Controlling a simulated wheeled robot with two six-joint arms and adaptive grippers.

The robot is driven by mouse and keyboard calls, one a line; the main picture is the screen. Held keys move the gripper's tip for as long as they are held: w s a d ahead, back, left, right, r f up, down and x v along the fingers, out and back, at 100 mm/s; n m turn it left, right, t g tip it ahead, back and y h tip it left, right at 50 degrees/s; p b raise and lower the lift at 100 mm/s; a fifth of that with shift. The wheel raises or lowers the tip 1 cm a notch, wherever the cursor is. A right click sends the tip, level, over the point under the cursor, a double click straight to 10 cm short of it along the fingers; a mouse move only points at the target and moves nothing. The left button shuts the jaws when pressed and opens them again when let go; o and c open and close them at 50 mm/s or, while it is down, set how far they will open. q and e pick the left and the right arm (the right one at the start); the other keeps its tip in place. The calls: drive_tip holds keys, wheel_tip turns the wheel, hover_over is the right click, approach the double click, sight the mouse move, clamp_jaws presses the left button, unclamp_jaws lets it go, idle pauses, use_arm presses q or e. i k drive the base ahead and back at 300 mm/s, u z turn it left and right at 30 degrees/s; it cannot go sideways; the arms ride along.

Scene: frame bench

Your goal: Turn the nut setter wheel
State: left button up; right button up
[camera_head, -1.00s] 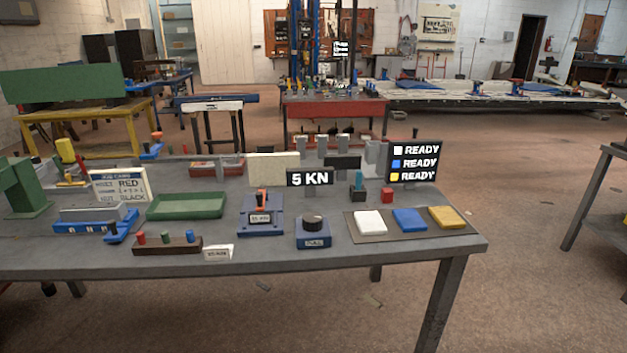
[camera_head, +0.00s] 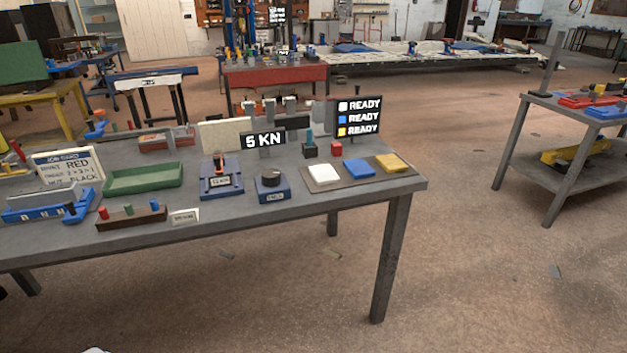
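A small blue box with a round black knob on top (camera_head: 271,181) stands near the front of the grey bench. Its front label is too small to read surely. Left of it is a blue device with a dark upright lever and orange detail (camera_head: 220,177). Behind them a black sign (camera_head: 263,140) reads "5 KN". I cannot tell from lettering which part is the nut setter wheel; the black knob is the round, wheel-like part. Neither gripper shows. A small pale shape at the bottom left edge is too cut off to identify.
The grey bench (camera_head: 300,213) also holds a green tray (camera_head: 142,179), a job card (camera_head: 68,169), a peg block (camera_head: 131,217), white, blue and yellow pads (camera_head: 359,168) and a READY sign (camera_head: 358,117). Another bench (camera_head: 520,120) stands right.

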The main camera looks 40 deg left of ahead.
sight(270, 178)
drive_tip(key=z, duration=0.9)
drive_tip(key=i, duration=1.35)
drive_tip(key=u, duration=1.2)
drive_tip(key=i, duration=0.75)
drive_tip(key=u, duration=0.85)
